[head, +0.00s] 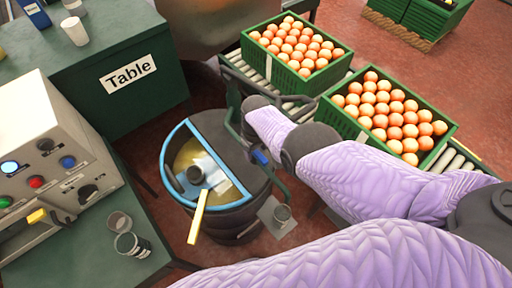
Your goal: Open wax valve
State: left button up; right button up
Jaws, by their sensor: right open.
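The wax vat (228,212) is a dark round drum with a blue-edged, half-open top and yellowish wax inside. A small blue lever (259,157), apparently the valve handle, shows at the vat's right side, near a dark pipe or frame. The valve body is not clear. My right arm comes in from the right, and its dark right gripper (240,126) is just above and behind the vat's far right rim, close to the lever. It is open and empty; its fingers are partly hidden by the wrist, and contact with the lever cannot be told. My left gripper is not in view.
A yellow-handled tool (198,216) rests in the vat. Orange-filled green crates (262,66) stand on rollers behind. A control box (50,150) and two cups (130,244) are on the left table.

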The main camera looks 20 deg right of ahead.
aim_at(256, 152)
notch_tip(256, 152, up, 10)
jog(key=p, duration=0.8)
jog(key=shift+s+f, duration=0.1)
